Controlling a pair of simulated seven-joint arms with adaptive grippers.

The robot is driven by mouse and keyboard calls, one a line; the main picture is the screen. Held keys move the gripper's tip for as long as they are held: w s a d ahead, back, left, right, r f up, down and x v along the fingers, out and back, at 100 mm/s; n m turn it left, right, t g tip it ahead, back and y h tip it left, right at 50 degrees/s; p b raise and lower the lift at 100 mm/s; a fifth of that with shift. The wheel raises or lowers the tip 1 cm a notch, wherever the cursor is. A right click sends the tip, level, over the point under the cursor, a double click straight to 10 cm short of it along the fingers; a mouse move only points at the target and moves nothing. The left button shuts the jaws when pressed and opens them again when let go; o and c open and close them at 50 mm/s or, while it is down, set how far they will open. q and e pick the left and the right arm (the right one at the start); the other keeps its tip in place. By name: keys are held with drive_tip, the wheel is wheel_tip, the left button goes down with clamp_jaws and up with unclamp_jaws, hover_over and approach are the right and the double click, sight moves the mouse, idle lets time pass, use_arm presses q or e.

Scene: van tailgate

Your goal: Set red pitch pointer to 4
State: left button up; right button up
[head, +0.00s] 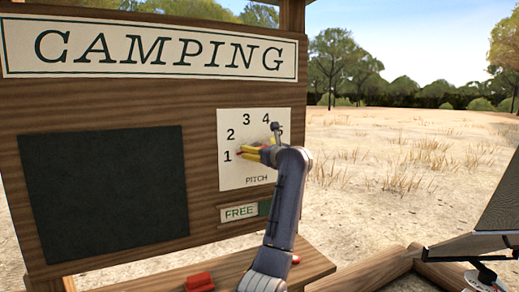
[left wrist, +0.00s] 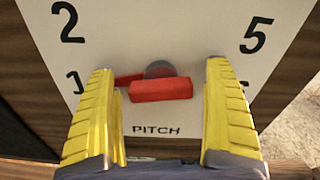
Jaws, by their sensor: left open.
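The white pitch dial plate (head: 232,180) is on the wooden board, with numbers around it; 1 to 4 are readable in the head view, and 5 shows in the left wrist view. The red pitch pointer (left wrist: 162,90) has a block-shaped grip on a grey hub, and its thin arm points left toward the 1. My left gripper (head: 249,152) is at the dial with yellow fingers open. In the left wrist view its fingers (left wrist: 160,72) stand on either side of the red grip, with gaps on both sides. In the head view the gripper mostly hides the pointer. My right gripper is not in view.
A CAMPING sign (head: 150,50) is above and a dark panel (head: 103,190) is left of the dial. A FREE slider plate (head: 240,212) is below it. A red object (head: 199,282) is on the ledge. A dark tilted panel (head: 497,208) stands at the right.

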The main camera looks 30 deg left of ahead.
use_arm(q)
drive_tip(key=c, duration=1.6)
drive_tip(key=shift+a, duration=0.1)
